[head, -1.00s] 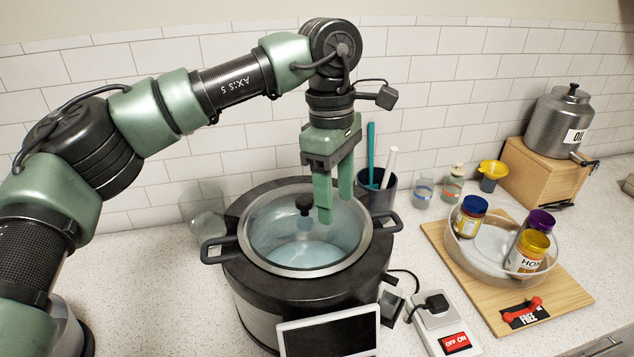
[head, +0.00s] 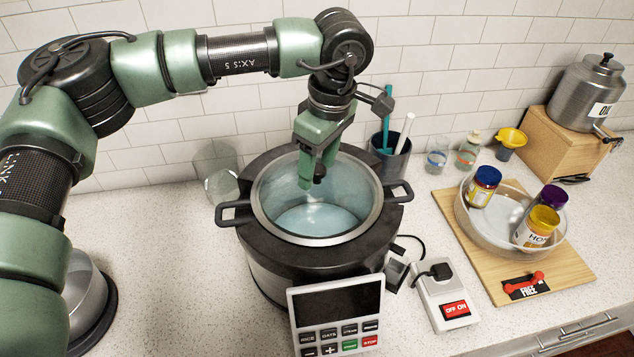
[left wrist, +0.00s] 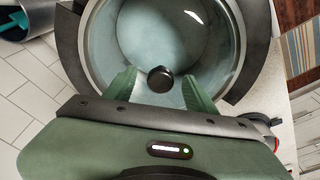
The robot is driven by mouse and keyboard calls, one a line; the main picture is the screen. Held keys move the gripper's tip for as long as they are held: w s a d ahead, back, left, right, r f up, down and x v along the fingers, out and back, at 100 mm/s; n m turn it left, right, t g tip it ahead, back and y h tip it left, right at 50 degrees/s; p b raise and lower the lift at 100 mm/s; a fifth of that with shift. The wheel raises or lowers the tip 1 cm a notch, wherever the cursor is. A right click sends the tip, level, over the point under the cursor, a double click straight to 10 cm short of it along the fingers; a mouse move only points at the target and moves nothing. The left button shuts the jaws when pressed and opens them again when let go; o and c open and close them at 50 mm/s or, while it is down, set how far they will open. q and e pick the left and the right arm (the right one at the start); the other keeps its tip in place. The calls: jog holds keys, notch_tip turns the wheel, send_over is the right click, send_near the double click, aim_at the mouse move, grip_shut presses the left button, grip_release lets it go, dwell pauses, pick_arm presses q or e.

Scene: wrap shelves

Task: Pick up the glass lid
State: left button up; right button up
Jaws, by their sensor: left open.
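The glass lid (head: 280,195) is clear with a metal rim and lies on the pot, which sits in a dark round cooker (head: 310,258). Its black knob (head: 319,172) stands near the middle and is partly hidden by my fingers in the head view. My left gripper (head: 312,178) is over the lid, pointing down, with its green fingers around the knob's place. In the left wrist view the lid (left wrist: 190,35) fills the top, and the knob (left wrist: 160,79) shows between the tips of my open left gripper (left wrist: 160,84), apart from both fingers. My right gripper is not in view.
Dark pot handles (head: 234,212) stick out at both sides. A dark cup (head: 391,155) with utensils stands close behind at the right. A clear glass (head: 218,172) is at the left. A control panel (head: 335,310) and power strip (head: 443,295) are in front.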

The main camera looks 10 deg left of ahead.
pick_arm(q)
grip_shut()
jog(key=shift+r, duration=0.1)
dwell(1.2)
